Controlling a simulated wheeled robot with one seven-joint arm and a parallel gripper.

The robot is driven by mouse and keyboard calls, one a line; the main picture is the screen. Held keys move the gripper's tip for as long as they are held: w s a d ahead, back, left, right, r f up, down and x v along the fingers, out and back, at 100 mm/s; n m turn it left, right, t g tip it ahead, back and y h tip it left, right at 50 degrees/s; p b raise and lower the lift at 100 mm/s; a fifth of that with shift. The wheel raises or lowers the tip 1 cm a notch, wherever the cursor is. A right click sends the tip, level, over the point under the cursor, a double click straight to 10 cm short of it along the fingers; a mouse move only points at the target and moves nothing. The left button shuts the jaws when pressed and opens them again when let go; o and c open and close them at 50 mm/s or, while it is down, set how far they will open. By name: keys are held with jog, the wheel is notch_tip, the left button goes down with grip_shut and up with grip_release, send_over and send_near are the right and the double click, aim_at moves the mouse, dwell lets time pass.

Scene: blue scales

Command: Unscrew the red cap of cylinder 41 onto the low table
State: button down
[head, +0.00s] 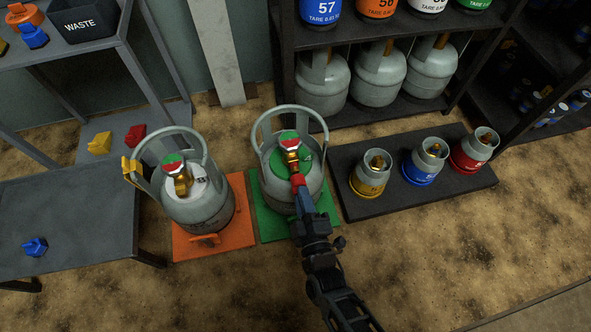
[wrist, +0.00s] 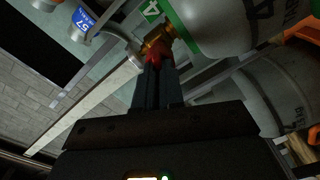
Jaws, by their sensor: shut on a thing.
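A grey cylinder with a green top (head: 278,186) stands upright on a green scale pad (head: 268,226). In the wrist view its white and green side (wrist: 210,25) shows a partly visible number starting with 4. Its brass valve (head: 291,158) carries a red and green top. A red cap (head: 298,180) is at the valve's outlet, facing me. My gripper (head: 301,190) is shut on this cap; in the wrist view, the red (wrist: 152,62) shows between the fingers, against the brass. The cap's threads are hidden. The low table (head: 85,205) is at the left.
A second cylinder (head: 205,208) stands on an orange pad between the low table and the green pad. A blue cap (head: 36,246) lies on the table's front; yellow (head: 100,143) and red (head: 135,135) caps lie farther back. Small cylinders on a dark platform (head: 360,203) stand right.

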jog(key=p+v, duration=0.1)
jog(key=v, duration=0.5)
dwell(0.4)
jog(key=shift+r+p, duration=0.15)
jog(key=shift+p, duration=0.2)
